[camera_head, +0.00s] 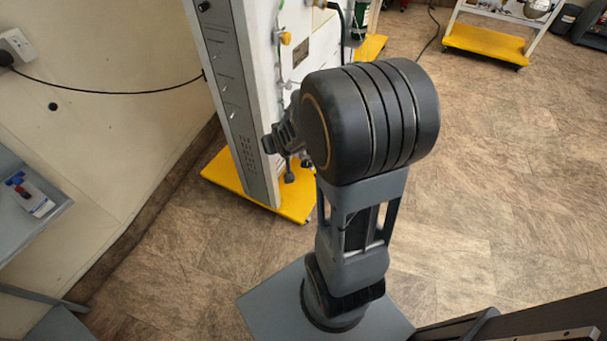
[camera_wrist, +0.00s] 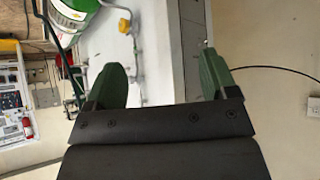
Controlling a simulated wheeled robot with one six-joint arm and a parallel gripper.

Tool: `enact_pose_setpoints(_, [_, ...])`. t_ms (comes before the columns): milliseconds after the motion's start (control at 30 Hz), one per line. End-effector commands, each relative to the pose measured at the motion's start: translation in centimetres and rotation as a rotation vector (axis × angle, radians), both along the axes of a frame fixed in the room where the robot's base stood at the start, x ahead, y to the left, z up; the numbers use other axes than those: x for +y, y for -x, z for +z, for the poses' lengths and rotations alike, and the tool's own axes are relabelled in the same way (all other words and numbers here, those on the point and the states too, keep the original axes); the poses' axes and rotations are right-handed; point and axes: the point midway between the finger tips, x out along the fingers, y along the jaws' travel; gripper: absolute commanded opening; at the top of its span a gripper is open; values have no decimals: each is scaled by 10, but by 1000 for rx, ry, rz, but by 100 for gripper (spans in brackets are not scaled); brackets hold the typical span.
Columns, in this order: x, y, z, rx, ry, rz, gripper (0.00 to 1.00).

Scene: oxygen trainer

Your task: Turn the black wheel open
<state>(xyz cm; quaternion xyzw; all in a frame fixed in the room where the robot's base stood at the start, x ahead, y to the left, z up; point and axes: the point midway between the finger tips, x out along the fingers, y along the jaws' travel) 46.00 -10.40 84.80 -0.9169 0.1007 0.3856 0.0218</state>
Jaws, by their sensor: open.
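My gripper (camera_wrist: 162,75) is open in the wrist view, with its two green fingers spread apart and nothing between them but the white panel behind. In the head view the gripper is mostly hidden behind my arm's large dark joint, close to the tall white panel (camera_head: 236,90). The panel also shows in the wrist view (camera_wrist: 158,40). A yellow knob (camera_head: 285,38) sits on its face; a yellow knob also shows in the wrist view (camera_wrist: 123,26). I cannot make out the black wheel with certainty in either view; my arm covers part of the panel.
The panel stands on a yellow base (camera_head: 228,172). A black cable (camera_head: 110,92) hangs along the left wall. A grey bench (camera_head: 25,225) stands at left.

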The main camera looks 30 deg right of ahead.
Motion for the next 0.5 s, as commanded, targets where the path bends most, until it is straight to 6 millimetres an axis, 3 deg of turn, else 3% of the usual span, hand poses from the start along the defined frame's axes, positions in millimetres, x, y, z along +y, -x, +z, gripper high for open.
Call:
enact_pose_setpoints(33, [-19, -10, -53, -49, 2, -27, 79])
enact_pose_setpoints(200, [-65, -27, -150, -288, 1, -75, 79])
enact_pose_setpoints(400, [-97, -9, -239, -542, -26, -133, 79])
enact_pose_setpoints(500, [-105, 6, -269, -644, -39, -162, 79])
